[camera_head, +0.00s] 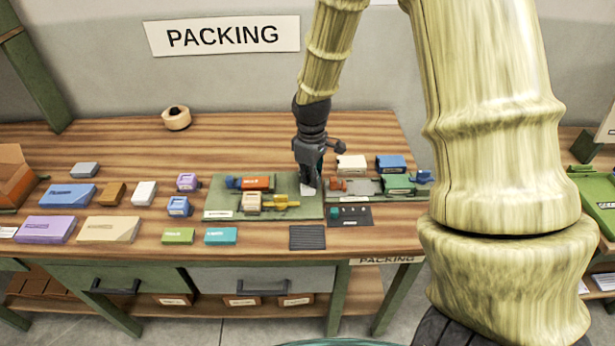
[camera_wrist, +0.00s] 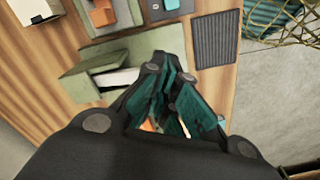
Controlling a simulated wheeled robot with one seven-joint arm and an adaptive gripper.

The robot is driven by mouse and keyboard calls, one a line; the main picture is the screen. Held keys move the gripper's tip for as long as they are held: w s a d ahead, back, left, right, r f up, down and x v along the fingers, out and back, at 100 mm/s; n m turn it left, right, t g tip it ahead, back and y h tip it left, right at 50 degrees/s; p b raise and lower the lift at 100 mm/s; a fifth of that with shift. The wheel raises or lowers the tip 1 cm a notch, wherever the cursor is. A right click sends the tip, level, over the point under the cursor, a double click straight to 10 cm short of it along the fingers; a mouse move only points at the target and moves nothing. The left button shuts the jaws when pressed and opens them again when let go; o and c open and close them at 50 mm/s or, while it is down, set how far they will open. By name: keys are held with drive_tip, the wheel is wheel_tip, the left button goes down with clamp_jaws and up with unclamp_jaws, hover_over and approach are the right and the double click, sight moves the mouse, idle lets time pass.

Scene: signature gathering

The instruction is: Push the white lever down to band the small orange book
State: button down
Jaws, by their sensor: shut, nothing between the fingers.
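An orange book (camera_head: 257,183) sits with a blue part on a green board (camera_head: 222,214) in the head view. My gripper (camera_head: 309,187) is low at the board's right end, to the right of the orange book. In the wrist view, my gripper (camera_wrist: 172,128) has its teal fingers together and holds nothing. Bits of orange show behind the fingers there. A green block (camera_wrist: 95,70) with a pale bar (camera_wrist: 118,78) is just left of the fingers; I cannot tell whether this bar is the white lever. No white lever shows clearly in the head view.
A yellow lever (camera_head: 281,201) with a tan book is on the same board. To the right are a red-orange part (camera_head: 337,184), a dark panel (camera_head: 352,218) and a green book (camera_head: 398,182). A ribbed mat (camera_head: 307,238) lies in front.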

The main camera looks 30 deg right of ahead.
sight(311, 191)
drive_tip(key=shift+f+b, duration=1.05)
drive_tip(key=shift+f, duration=1.7)
idle(1.0)
drive_tip(key=shift+r, duration=0.1)
drive_tip(key=shift+r+p, duration=4)
drive_tip(key=shift+r, duration=0.45)
